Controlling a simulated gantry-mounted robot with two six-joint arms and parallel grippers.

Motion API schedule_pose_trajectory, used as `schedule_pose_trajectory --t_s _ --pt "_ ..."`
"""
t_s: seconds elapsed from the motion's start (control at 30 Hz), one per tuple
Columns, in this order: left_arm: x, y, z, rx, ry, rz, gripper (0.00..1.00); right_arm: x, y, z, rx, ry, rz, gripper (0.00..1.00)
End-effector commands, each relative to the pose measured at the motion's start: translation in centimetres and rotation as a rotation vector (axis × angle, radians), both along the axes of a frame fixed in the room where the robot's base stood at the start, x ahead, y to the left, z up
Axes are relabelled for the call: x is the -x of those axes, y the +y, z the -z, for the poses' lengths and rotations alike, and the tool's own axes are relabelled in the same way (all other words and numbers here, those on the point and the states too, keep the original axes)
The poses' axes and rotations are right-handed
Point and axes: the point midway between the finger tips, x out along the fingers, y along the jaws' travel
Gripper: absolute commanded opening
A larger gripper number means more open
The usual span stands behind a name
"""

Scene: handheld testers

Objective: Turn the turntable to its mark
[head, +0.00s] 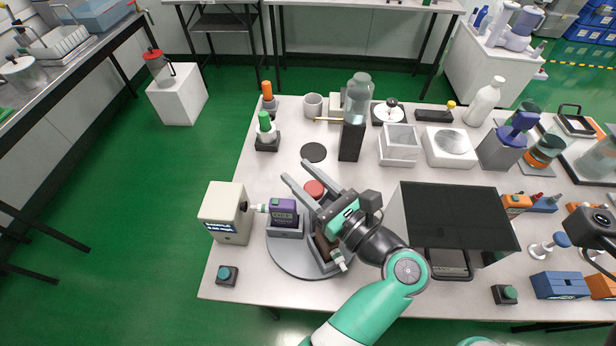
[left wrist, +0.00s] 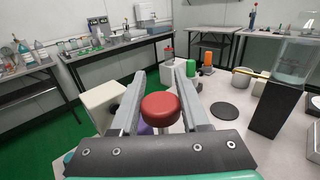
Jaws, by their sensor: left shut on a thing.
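The turntable (head: 290,266) is a flat grey disc near the front left of the white table. It carries a purple handheld tester (head: 284,213) in a grey cradle and a second cradle holding a brown block (head: 325,246), partly under my arm. A red round knob (head: 314,188) stands up at the turntable. My left gripper (head: 305,185) is shut on this knob. In the left wrist view, the red knob (left wrist: 160,108) sits between the two grey fingers. I cannot make out the mark. A dark part of my right arm shows at the right edge; its fingers are unclear.
A beige box (head: 226,212) with a plug reaching to the purple tester stands left of the turntable. A black cylinder-topped stand (head: 352,138) and a dark round pad (head: 313,152) lie behind. A teal button (head: 226,274) is at front left.

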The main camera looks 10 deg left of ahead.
Motion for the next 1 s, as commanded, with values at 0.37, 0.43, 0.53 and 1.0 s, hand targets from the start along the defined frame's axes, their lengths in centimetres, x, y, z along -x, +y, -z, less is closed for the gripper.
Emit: schedule_pose_trajectory --t_s 0.37,0.43,0.53,1.0 --pt "0.01 0.08 0.23 0.001 0.005 -0.002 0.61 0.0 0.0 0.03 0.0 0.0 0.0 0.5" --pt "0.01 0.07 0.19 0.001 0.003 -0.001 0.74 -0.01 0.0 0.02 0.0 0.0 0.0 0.5" --pt "0.0 0.04 0.12 0.001 0.002 -0.001 0.75 0.0 0.0 0.01 0.0 0.0 0.0 0.5" --pt "0.84 -0.62 0.24 0.001 0.0 -0.006 0.75 -0.01 0.0 0.7 0.0 0.0 0.0 0.5"
